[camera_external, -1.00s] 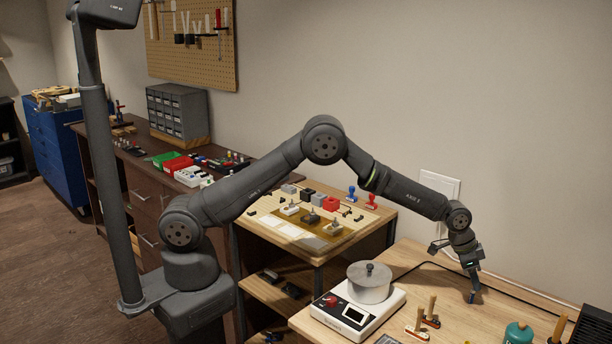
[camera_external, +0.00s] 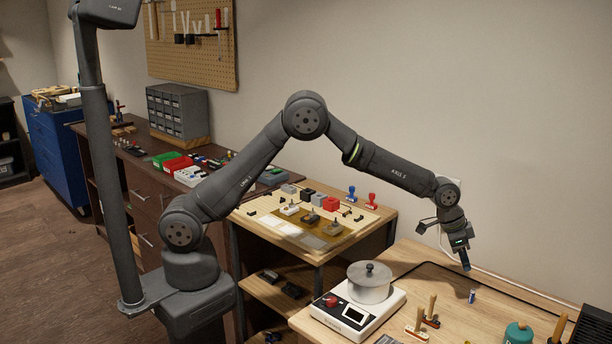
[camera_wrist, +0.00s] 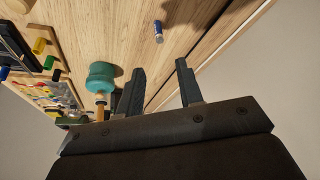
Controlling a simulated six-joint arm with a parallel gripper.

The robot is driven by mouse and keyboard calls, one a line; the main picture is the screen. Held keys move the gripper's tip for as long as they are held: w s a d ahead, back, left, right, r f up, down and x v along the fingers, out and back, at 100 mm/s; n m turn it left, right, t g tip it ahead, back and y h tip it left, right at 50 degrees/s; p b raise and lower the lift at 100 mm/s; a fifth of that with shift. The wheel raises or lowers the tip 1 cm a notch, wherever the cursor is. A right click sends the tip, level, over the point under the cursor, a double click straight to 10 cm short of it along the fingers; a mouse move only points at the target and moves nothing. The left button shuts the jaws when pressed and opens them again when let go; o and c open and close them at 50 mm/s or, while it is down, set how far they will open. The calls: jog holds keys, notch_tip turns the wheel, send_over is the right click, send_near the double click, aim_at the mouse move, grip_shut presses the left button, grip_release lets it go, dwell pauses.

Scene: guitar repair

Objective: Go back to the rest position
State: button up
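My gripper (camera_external: 465,260) is raised above the right-hand wooden table (camera_external: 455,310), its fingers pointing down. In the wrist view my gripper (camera_wrist: 160,82) shows two dark fingers spread apart with nothing between them. A small blue and silver cylinder (camera_external: 472,296) stands on the table below my gripper, clear of the fingers. In the wrist view the cylinder (camera_wrist: 158,31) appears beyond the fingertips.
A white device (camera_external: 360,315) with a grey lidded pot (camera_external: 369,283) stands on the table's left side. Wooden-handled tools (camera_external: 430,312) and a teal container (camera_external: 518,333) are at the front. A wall (camera_external: 540,150) stands behind. The air around the gripper is clear.

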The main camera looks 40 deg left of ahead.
aim_at(473, 289)
jog(key=x, duration=1)
jog(key=shift+f, duration=0.1)
jog(key=s+d+r, duration=0.2)
jog(key=s+r, duration=0.9)
jog(key=r, duration=0.1)
jog(key=w+a+r+n, duration=0.1)
jog(key=w+a, duration=0.6)
jog(key=a, duration=0.3)
jog(key=w+a+r, duration=0.1)
jog(key=w+a, duration=0.6)
jog(key=a, duration=0.4)
jog(key=w+a+r, duration=0.1)
jog(key=w+a, duration=0.1)
jog(key=a, duration=1)
jog(key=w+a+r+n, duration=0.1)
jog(key=w+a, duration=0.2)
jog(key=a, duration=1)
jog(key=shift+a+r+t+y, duration=0.3)
jog(key=shift+a+t, duration=0.05)
jog(key=shift+t, duration=0.05)
jog(key=shift+o, duration=0.3)
jog(key=shift+w, duration=0.1)
